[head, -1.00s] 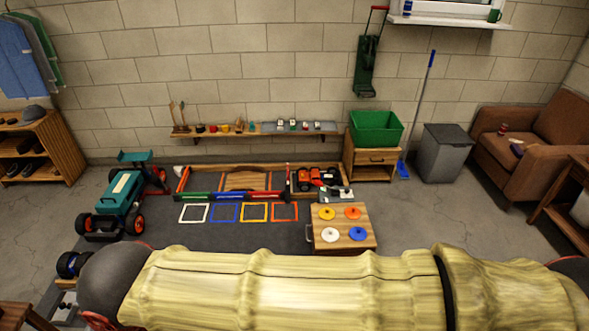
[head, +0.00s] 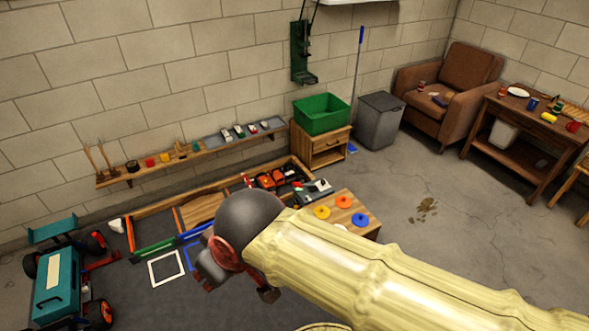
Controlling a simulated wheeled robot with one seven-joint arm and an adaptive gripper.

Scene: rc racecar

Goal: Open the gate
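A low wooden track enclosure (head: 160,204) stands on the floor along the back wall. Its front has coloured rails, including a green rail (head: 153,248) and a blue rail (head: 194,233). A small red and white post (head: 247,181) stands inside, left of an orange-red toy car (head: 271,179). I cannot tell for sure which part is the gate or how it stands. My gripper (head: 212,268) is at the end of my arm, in front of the enclosure in the picture. The arm's dark end hides part of the front rails. The fingers are too unclear to tell open from shut.
A low wooden table (head: 352,211) with coloured discs stands right of the enclosure. A large teal car (head: 57,284) is at the left. A wall shelf (head: 190,154) hangs above the enclosure. A green bin (head: 322,114) sits on a cabinet.

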